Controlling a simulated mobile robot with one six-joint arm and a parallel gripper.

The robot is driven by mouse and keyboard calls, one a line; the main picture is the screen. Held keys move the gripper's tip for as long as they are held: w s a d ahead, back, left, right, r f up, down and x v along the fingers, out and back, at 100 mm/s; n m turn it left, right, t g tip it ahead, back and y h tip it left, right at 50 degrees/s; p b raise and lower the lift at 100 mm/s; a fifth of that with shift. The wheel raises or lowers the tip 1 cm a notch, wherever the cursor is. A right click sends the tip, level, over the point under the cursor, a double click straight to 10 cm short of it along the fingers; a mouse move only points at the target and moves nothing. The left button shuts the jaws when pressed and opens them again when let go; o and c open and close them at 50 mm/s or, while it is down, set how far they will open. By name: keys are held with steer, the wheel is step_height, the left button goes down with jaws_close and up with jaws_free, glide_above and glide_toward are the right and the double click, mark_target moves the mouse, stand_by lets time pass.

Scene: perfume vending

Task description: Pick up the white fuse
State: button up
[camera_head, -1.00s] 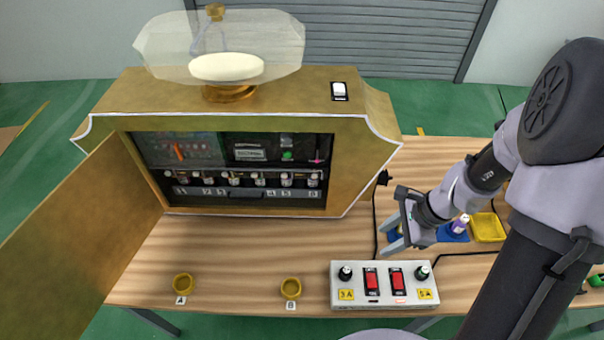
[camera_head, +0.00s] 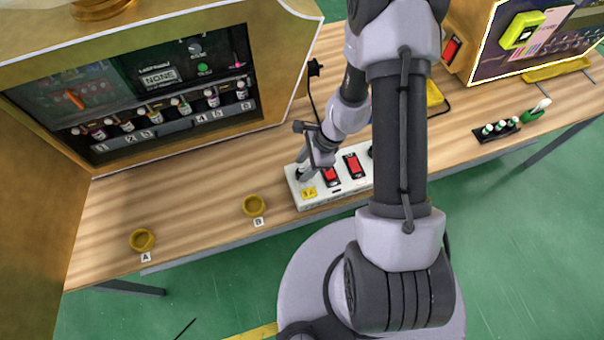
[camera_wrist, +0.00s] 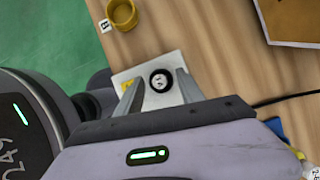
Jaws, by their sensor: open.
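A white control box (camera_head: 336,191) stands on the wooden table, with red switches and a yellow label on top. My gripper (camera_head: 304,168) is over its left end. In the wrist view my gripper (camera_wrist: 157,88) is open, its two grey fingers on either side of a round black cap (camera_wrist: 161,80) with a pale mark in its middle. Whether the fingers touch the cap I cannot tell. I cannot make out a separate white fuse; whether this cap holds it is unclear. My arm hides the right part of the box in the head view.
A gold cup marked B (camera_head: 253,205) is left of the box, and another marked A (camera_head: 142,240) further left. The gold vending cabinet (camera_head: 180,165) stands behind. A dark rack (camera_head: 496,129) with small bottles lies right. A black cable runs behind the box.

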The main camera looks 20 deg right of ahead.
jaws_close()
steer(key=shift+r, duration=0.1)
